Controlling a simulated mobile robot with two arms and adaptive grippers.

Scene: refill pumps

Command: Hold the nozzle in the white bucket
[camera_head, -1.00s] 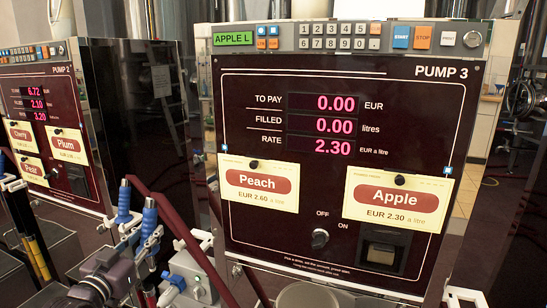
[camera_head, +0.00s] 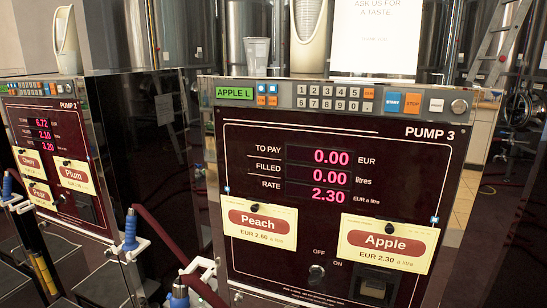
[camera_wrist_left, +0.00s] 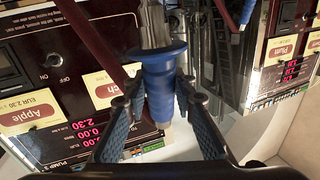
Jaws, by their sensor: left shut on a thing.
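In the left wrist view my left gripper (camera_wrist_left: 155,98) has its two fingers closed on either side of a blue nozzle (camera_wrist_left: 160,80) with a wide flange. The wrist picture is upside down, with Pump 3 (camera_wrist_left: 75,75) on its left side. My left gripper is outside the head view. In the head view a blue nozzle grip (camera_head: 130,234) stands in a white holder, and another blue top (camera_head: 180,297) shows at the bottom edge. I cannot make out the white bucket for certain; a pale surface (camera_wrist_left: 240,140) lies beyond the fingers. My right gripper is not in view.
Pump 3 (camera_head: 340,130) fills the middle right of the head view, showing 0.00 to pay, 0.00 litres and rate 2.30. Its Peach (camera_head: 258,224) and Apple (camera_head: 386,242) cards hang below. Pump 2 (camera_head: 50,140) stands left. A dark red hose (camera_head: 165,240) runs between them.

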